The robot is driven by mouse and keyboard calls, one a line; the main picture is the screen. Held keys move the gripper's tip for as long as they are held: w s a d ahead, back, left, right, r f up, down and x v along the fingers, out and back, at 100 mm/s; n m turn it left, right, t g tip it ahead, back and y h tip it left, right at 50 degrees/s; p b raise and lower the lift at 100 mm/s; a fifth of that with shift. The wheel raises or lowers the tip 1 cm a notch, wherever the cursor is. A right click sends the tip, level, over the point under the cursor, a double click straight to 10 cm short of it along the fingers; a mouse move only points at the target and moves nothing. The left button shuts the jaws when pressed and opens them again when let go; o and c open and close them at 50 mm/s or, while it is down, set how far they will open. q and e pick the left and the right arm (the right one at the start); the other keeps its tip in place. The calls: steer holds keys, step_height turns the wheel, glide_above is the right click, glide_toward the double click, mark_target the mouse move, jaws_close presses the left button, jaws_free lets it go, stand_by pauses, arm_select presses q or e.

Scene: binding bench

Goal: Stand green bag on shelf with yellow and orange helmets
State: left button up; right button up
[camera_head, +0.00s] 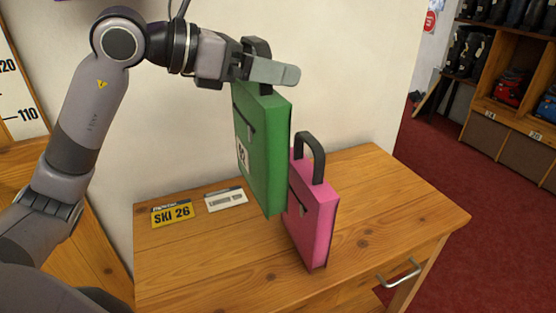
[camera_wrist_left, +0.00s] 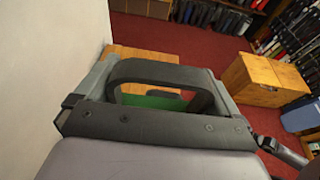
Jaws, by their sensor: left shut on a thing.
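The green bag (camera_head: 264,150) hangs upright from my left gripper (camera_head: 268,70), which is shut on its dark handle. It seems to be held above the wooden table, in front of and partly covering the pink bag. In the left wrist view the dark handle (camera_wrist_left: 158,72) sits between the fingers of my left gripper (camera_wrist_left: 150,100), with a strip of green bag (camera_wrist_left: 155,102) below it. My right gripper is not in view. The shelf with yellow and orange helmets cannot be made out in either view.
A pink bag (camera_head: 318,215) with a dark handle stands on the wooden table (camera_head: 390,200). A yellow "SKI 26" card (camera_head: 172,213) and a white card (camera_head: 226,199) lie at the table's back left. Wooden shelving (camera_head: 510,120) with boots and red and blue items stands right, across red carpet (camera_head: 470,190).

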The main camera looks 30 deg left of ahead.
arm_select(q)
step_height(320, 180, down, 16)
steer(key=shift+r+b, duration=0.2)
steer(key=shift+b, duration=0.15)
stand_by(0.4)
steer(key=shift+f, duration=0.15)
steer(key=o, duration=1.6)
steer(key=shift+o, duration=0.2)
